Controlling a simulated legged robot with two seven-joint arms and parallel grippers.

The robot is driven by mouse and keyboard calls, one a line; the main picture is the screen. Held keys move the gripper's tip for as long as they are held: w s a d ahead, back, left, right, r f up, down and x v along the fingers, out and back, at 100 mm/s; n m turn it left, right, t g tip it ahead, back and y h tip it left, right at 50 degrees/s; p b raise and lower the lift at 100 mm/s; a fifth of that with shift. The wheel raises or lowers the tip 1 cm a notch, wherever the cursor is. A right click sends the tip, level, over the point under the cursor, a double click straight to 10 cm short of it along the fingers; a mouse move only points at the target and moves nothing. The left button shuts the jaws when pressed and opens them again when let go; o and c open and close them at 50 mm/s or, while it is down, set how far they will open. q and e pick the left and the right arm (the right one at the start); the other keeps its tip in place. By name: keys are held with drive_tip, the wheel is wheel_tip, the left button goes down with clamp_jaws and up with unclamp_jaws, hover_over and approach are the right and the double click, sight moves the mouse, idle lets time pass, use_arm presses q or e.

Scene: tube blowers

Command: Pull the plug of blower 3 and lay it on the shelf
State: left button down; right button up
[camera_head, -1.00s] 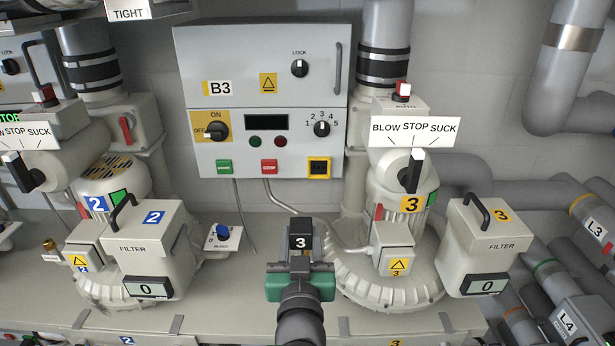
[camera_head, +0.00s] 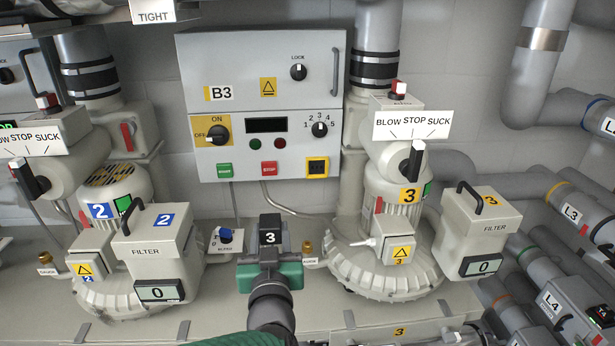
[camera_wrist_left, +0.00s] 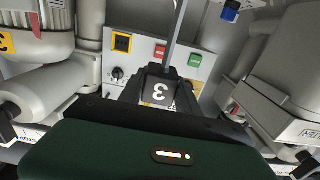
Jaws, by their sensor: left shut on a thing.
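My left gripper (camera_head: 270,254), with a green body, is shut on a black plug (camera_head: 270,236) marked with a white 3. It holds the plug in front of the bench area between blower 2 and blower 3. In the left wrist view the plug (camera_wrist_left: 158,92) sits between the dark fingers, and a grey cable or bar shows just beyond it. Blower 3 (camera_head: 385,265) stands to the right of the plug, apart from it. Its small terminal box (camera_head: 396,246) has a pale stub on its left side. The pale ledge (camera_head: 330,308) under the blowers is partly hidden by my arm. My right gripper is not in view.
Blower 2 (camera_head: 110,270) and its filter box (camera_head: 155,250) stand at the left. Blower 3's filter box (camera_head: 478,235) is at the right. Control panel B3 (camera_head: 330,70) is on the wall behind. A blue-knobbed valve (camera_head: 225,236) stands close left of the plug. Pipes crowd the right side.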

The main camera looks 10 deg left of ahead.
use_arm(q)
drive_tip(key=shift+a, duration=0.3)
drive_tip(key=shift+s+a+r, duration=0.1)
drive_tip(key=shift+s+r, duration=0.05)
drive_tip(key=shift+s, duration=0.15)
drive_tip(key=shift+w+d, duration=0.15)
drive_tip(key=shift+d, duration=0.25)
drive_tip(key=shift+w+d+f+b, duration=0.1)
drive_tip(key=shift+d+f+b, duration=0.05)
drive_tip(key=shift+f+b, duration=0.25)
drive_tip(key=shift+d+f+b, duration=0.2)
drive_tip(key=shift+f+b, duration=0.4)
drive_tip(key=shift+f, duration=0.15)
drive_tip(key=f+b, duration=1.3)
drive_tip(key=f, duration=0.2)
drive_tip(key=f+b, duration=0.7)
drive_tip(key=f, duration=0.1)
drive_tip(key=shift+a+f+b, duration=0.2)
drive_tip(key=shift+a+b, duration=0.15)
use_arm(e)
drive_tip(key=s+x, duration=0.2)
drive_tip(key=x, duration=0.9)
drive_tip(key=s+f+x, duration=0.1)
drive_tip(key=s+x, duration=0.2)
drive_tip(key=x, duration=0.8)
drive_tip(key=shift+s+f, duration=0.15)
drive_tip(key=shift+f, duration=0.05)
